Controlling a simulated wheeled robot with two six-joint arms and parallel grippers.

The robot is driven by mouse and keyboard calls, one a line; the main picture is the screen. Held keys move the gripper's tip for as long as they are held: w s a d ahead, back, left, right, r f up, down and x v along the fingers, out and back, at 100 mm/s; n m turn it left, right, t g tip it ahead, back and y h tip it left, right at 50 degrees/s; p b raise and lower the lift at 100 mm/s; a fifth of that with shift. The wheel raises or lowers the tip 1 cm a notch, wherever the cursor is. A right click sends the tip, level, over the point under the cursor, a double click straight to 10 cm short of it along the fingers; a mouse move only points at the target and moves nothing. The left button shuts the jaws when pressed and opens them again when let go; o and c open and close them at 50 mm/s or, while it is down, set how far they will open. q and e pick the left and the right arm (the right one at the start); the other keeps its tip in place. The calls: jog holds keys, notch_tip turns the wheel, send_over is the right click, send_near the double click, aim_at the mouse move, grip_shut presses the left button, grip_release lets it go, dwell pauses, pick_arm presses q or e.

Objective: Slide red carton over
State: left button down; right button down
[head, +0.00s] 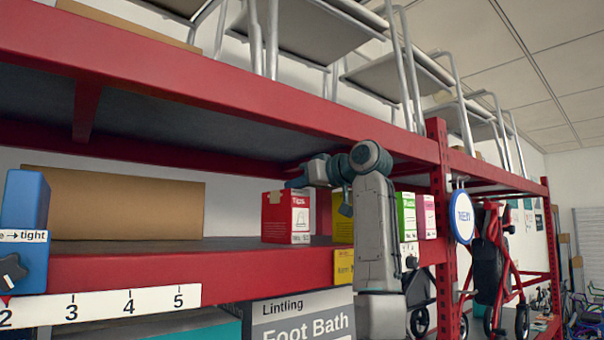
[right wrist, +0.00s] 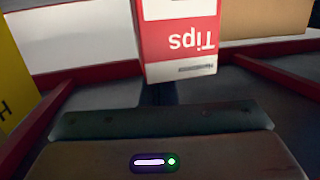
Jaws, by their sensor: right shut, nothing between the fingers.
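The red carton (head: 288,219), with a white lower part, stands upright on the red shelf (head: 200,268) in the head view. In the right wrist view the red carton (right wrist: 180,38) appears upside down at the top centre, its "Tips" print inverted. My right gripper (head: 293,183) is shut and empty, at the carton's upper right edge. In the wrist view its fingers (right wrist: 158,93) point toward the carton's near edge; I cannot tell whether they touch it. My left gripper is not in view.
A yellow box (head: 342,222) stands right of the carton, partly behind my arm. Green (head: 406,216) and pink (head: 426,216) cartons are further right. A long brown box (head: 125,204) lies at the back left. A number strip (head: 120,305) runs along the front edge; the shelf above limits height.

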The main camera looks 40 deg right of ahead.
jog(key=shift+f, duration=0.45)
